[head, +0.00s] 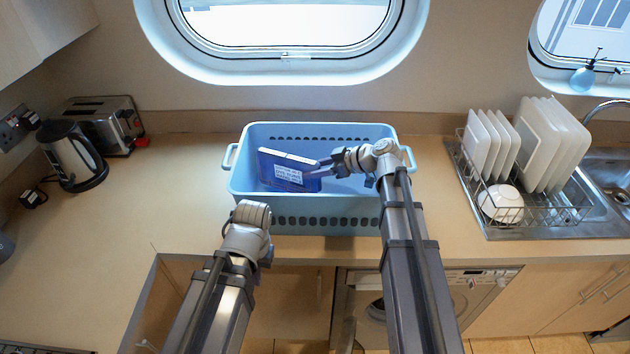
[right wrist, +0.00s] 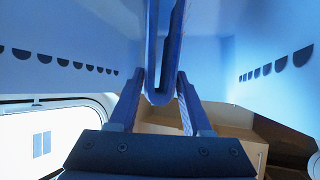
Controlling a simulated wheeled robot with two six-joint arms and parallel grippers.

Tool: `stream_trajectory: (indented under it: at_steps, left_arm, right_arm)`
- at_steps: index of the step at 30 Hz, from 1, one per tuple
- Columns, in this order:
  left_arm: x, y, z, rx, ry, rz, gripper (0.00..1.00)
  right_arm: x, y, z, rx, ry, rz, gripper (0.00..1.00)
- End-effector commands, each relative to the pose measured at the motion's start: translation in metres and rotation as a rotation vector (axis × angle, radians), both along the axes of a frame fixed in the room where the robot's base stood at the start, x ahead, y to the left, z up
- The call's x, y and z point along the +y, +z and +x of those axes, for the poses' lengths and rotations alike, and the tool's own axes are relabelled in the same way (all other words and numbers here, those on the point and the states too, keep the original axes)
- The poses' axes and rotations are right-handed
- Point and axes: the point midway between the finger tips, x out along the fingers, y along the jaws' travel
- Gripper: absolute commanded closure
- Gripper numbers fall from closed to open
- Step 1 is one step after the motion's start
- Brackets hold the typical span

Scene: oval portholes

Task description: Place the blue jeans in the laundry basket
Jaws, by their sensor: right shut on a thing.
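The blue jeans (head: 272,171) look like a flat folded bundle with a white printed label. They are tilted inside the light blue laundry basket (head: 300,221) on the counter, below its rim. My right gripper (head: 316,171) reaches into the basket from the right and is shut on the jeans' right edge. In the right wrist view the folded blue cloth (right wrist: 166,70) hangs between the two fingers (right wrist: 160,100). My left gripper (head: 262,252) is low in front of the basket; its fingers are hidden, so its opening does not show.
A kettle (head: 74,155) and toaster (head: 105,125) stand at the left. A dish rack (head: 520,215) with plates and a bowl (head: 501,204) is at the right by the sink. The counter (head: 150,200) left of the basket is clear. A washing machine (head: 475,290) is below.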

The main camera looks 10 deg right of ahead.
Motion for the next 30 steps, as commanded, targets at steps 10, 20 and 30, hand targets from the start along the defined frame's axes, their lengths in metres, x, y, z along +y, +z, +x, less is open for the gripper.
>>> stream_trajectory:
  at_steps: [10,20,30]
  left_arm:
    - [0.000,-0.033,0.000,0.000,0.000,0.000,1.00]
    - [0.000,-0.031,0.000,0.000,0.000,0.000,1.00]
    - [0.000,-0.031,0.000,0.000,0.000,0.000,1.00]
  right_arm:
    - [0.000,-0.033,0.000,0.000,-0.001,0.002,1.00]
    - [0.000,-0.032,0.000,0.000,0.001,-0.001,0.33]
    - [0.000,-0.031,0.000,0.000,0.000,0.000,0.21]
